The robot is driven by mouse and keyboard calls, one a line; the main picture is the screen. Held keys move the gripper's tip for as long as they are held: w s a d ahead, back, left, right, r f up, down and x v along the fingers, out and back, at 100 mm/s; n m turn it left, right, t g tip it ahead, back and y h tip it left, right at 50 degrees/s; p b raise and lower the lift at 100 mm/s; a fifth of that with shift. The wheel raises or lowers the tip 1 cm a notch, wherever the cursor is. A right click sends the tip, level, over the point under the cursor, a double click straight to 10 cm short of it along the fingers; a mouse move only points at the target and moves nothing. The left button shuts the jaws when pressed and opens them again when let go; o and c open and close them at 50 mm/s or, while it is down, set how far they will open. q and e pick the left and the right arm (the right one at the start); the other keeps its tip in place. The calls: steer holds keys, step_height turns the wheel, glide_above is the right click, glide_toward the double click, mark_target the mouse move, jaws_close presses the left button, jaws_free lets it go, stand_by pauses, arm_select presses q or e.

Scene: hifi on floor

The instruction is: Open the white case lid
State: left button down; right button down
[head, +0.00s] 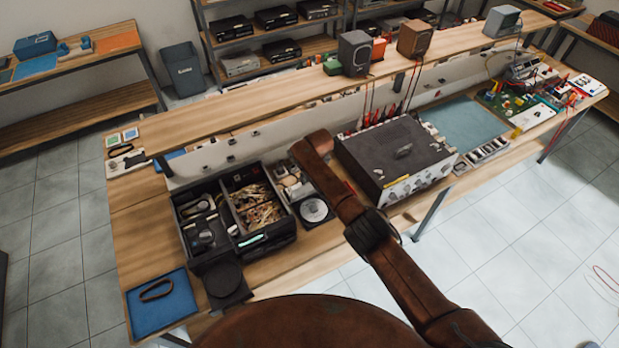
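I cannot pick out a white case with a lid for certain in the head view. A small white-and-red flat box (587,85) lies at the far right end of the workbench, but I cannot tell whether it is a case. One of my brown arms comes in from the lower right and reaches over the bench between the black parts box and the amplifier. It ends in view at a rounded brown link, with no fingers showing. Neither gripper is in view.
The wooden bench (135,220) carries a black divided parts box (283,235), a dark-topped amplifier (400,150), a blue-grey mat (465,122) and a blue mat (160,305). A raised shelf (225,112) behind holds speakers (355,52). The tiled floor (530,235) at right is mostly clear.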

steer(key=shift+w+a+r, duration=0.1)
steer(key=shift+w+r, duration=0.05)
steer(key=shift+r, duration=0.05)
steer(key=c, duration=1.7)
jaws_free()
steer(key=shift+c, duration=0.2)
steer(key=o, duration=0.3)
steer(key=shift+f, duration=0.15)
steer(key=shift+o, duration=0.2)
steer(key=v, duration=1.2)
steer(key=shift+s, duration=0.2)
